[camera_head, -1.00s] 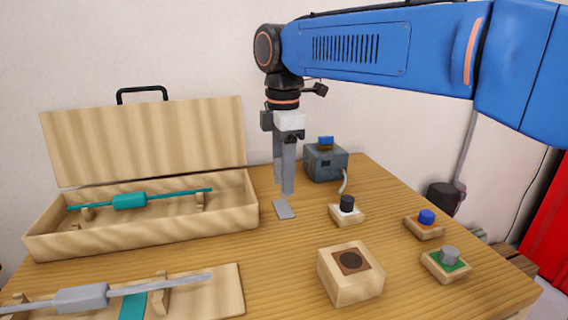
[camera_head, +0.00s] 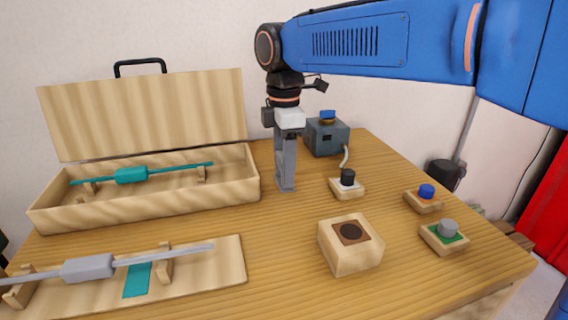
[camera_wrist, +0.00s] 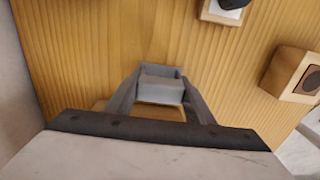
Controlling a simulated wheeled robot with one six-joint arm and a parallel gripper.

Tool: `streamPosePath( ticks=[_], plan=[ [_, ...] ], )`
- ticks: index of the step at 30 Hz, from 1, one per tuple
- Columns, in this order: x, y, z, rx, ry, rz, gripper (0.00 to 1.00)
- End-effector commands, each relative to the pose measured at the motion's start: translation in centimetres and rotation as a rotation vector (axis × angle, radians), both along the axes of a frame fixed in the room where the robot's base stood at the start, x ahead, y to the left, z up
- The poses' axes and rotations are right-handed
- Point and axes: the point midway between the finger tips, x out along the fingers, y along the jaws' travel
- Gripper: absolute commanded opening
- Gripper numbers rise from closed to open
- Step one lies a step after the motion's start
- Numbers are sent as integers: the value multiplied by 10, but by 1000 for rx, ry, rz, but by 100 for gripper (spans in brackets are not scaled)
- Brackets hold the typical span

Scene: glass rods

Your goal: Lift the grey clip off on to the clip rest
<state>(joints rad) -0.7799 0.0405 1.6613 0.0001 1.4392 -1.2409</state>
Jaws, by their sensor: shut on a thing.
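My gripper (camera_head: 286,188) points straight down, with its fingertips low at the table top, right of the wooden case. In the wrist view my gripper (camera_wrist: 160,90) is shut on a small grey block, which I take for the grey clip (camera_wrist: 160,91). The head view barely shows the clip between the fingers. The flat grey plate, likely the clip rest, is hidden behind the fingers in the head view. I cannot tell whether the clip touches it. A grey rod with a thick grey middle (camera_head: 88,268) lies on wooden supports at the front left.
The open wooden case (camera_head: 150,207) holds a teal rod (camera_head: 131,174). A dark box (camera_head: 327,138) stands behind my gripper. The black knob (camera_head: 347,177), blue knob (camera_head: 426,191), grey knob (camera_head: 449,227) and wooden block (camera_head: 350,255) stand to the right. Bare table lies in front of the gripper.

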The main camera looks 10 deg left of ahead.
Motion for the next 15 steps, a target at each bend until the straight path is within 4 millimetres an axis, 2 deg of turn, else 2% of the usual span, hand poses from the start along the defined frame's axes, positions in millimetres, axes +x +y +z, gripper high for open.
streamPosePath(
  ticks=[2,3,5,15],
  plan=[
    [0,0,0,0,0,0,26],
    [0,0,0,0,0,0,58],
    [0,0,0,0,0,0,70],
    [0,0,2,0,0,0,70]
  ],
)
